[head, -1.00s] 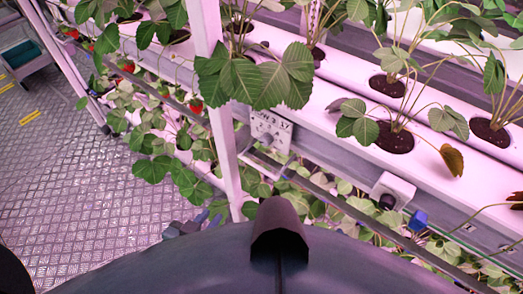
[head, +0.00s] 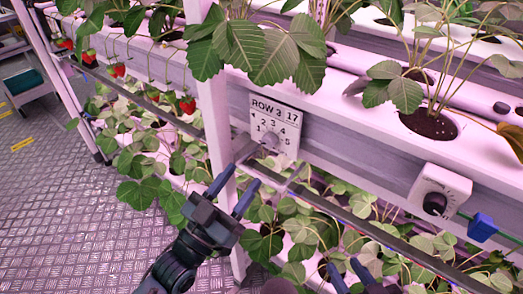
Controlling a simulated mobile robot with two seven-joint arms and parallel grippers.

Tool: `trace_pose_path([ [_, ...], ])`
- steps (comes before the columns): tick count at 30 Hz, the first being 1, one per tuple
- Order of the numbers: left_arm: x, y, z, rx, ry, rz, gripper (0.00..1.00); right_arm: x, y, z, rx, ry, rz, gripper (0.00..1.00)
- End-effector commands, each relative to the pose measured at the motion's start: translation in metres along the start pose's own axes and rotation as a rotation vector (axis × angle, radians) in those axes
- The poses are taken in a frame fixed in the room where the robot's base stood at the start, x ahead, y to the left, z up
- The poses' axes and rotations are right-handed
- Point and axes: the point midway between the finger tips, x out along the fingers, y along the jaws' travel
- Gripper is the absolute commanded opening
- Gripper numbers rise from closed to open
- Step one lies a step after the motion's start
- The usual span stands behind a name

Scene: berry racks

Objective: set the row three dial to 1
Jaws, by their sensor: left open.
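The row three dial is on a white plate marked "ROW 3 17" (head: 275,115), with numbers 1 to 5 around a small grey knob (head: 270,139). The plate is fixed to the front of the rack, just right of a white post. Which number the knob points to is too small to tell. My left gripper (head: 241,176) is open and empty, below and left of the knob and apart from it, in front of the post. My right gripper (head: 346,266) shows only its fingers at the bottom edge, spread apart with nothing seen between them.
A white box with a black knob (head: 436,204) and a blue clip (head: 482,228) sit further right along the rack. A dark rail (head: 385,236) runs below the dial. Strawberry leaves hang above and below it.

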Motion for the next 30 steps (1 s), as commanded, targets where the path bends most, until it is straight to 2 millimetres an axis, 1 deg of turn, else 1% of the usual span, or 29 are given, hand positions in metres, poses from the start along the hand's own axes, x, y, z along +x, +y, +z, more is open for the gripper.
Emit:
trace_pose_path([
  [1,0.013,0.0,-0.001,0.0,0.004,0.0,0.47,0.0,0.0,0.0,0.001,-0.001,0.0,0.36],
  [6,0.047,0.0,-0.001,0.0,0.002,0.0,0.47,0.001,-0.001,0.0,0.002,-0.005,-0.001,0.36],
  [9,0.062,0.0,0.0,0.001,0.001,0.0,0.47,0.001,-0.001,0.0,0.003,-0.006,-0.002,0.36],
  [12,0.073,0.0,0.0,0.0,0.0,-0.001,0.47,0.001,-0.001,0.0,0.003,-0.007,-0.002,0.36],
  [18,0.081,0.0,0.001,0.0,-0.003,0.0,0.47,0.001,-0.001,0.0,0.003,-0.008,-0.002,0.36],
  [25,0.081,0.0,0.001,0.0,-0.003,0.0,0.46,0.001,-0.001,0.001,0.004,-0.008,-0.002,0.36],
  [30,0.081,0.0,0.001,0.0,-0.003,0.0,0.32,0.001,-0.001,0.001,0.004,-0.008,-0.002,0.36],
])
